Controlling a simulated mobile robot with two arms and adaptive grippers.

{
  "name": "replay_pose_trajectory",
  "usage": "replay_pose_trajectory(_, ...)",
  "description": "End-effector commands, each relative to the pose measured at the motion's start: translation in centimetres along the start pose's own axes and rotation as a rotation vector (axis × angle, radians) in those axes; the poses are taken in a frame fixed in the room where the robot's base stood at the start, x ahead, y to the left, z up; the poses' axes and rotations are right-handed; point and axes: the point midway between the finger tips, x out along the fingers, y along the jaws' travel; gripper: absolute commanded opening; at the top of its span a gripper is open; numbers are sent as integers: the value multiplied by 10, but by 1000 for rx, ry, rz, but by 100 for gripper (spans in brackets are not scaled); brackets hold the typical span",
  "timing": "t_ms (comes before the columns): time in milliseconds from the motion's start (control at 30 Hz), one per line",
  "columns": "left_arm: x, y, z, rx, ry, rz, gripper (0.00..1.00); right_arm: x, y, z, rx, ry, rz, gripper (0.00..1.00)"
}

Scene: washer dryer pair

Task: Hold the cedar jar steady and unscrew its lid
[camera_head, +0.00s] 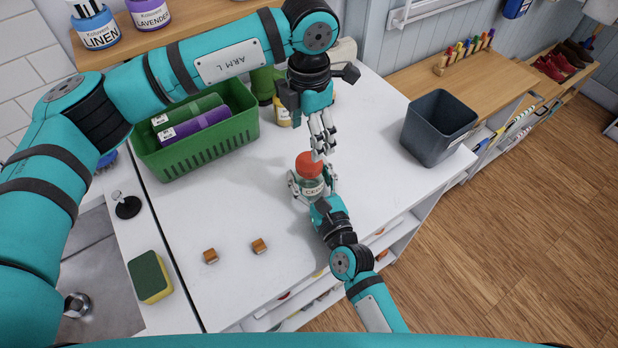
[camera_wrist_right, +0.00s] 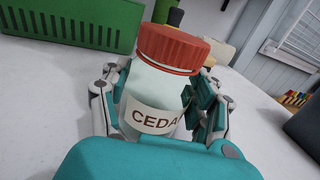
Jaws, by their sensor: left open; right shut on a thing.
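The cedar jar (camera_head: 312,186) stands on the white counter with its red lid (camera_head: 309,165) on top. In the right wrist view the jar (camera_wrist_right: 152,98) shows a label reading "CEDA", and its red lid (camera_wrist_right: 173,48) covers the mouth. My right gripper (camera_head: 313,188) is shut on the jar's body, with fingers on both sides below the lid. My left gripper (camera_head: 322,150) is open and points down just above the lid, slightly to its right. Whether its fingertips touch the lid, I cannot tell.
A green basket (camera_head: 197,150) holding green and purple packs stands at the left. A dark grey bin (camera_head: 438,126) stands at the right. Two small brown blocks (camera_head: 259,246) lie on the counter in front. A sponge (camera_head: 150,277) sits by the sink.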

Motion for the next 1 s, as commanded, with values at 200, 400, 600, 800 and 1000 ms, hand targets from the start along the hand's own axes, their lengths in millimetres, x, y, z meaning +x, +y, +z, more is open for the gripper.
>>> replay_pose_trajectory(200, 0, 0, 0, 79, 0, 0, 73, 0, 0, 0, 0, 1, 0, 0)
replay_pose_trajectory(400, 0, 0, 0, 420, 0, 0, 73, 0, 0, 0, 0, 1, 0, 0)
replay_pose_trajectory(600, 0, 0, 0, 875, 0, -1, 73, 0, 0, 0, 0, 1, 0, 0)
replay_pose_trajectory(800, 0, 0, 0, 1330, 1, 0, 73, 0, 0, 0, 0, 1, 0, 0)
replay_pose_trajectory(1000, 0, 1, 0, 1786, 1, 0, 73, 0, 0, 0, 0, 1, 0, 0)
